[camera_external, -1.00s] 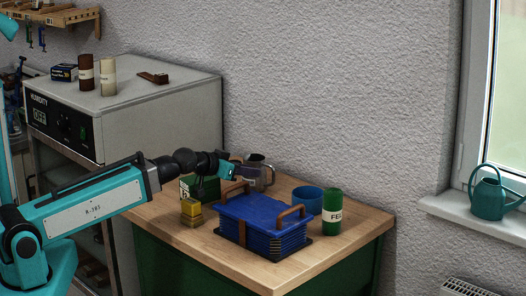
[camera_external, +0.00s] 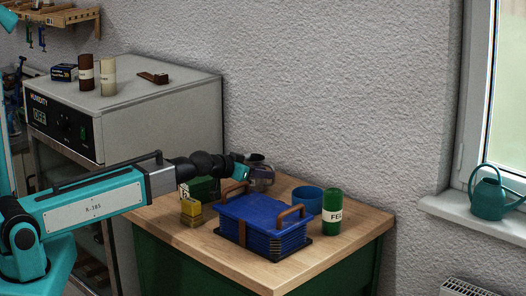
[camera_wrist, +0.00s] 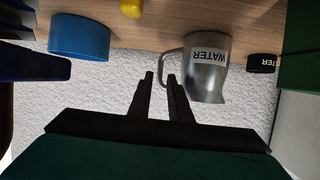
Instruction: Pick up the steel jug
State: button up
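The steel jug (camera_wrist: 207,75) is a grey metal jug with a white WATER label and a looped handle on its left side in the wrist view. It stands on the wooden bench (camera_wrist: 150,30), which lies along the top of that view. In the external view the jug (camera_external: 262,186) is partly hidden behind my gripper (camera_external: 259,172).
The blue bowl (camera_wrist: 80,38) and a yellow item (camera_wrist: 132,7) are near the jug. The blue crate (camera_external: 255,215) with brown handles, a green can (camera_external: 332,213), yellow blocks (camera_external: 191,211) and a green box (camera_external: 206,187) share the bench. The wall is behind.

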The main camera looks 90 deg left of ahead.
jog(key=shift+w, duration=0.1)
jog(key=shift+p+x, duration=0.6)
jog(key=shift+x, duration=2.1)
grip_shut()
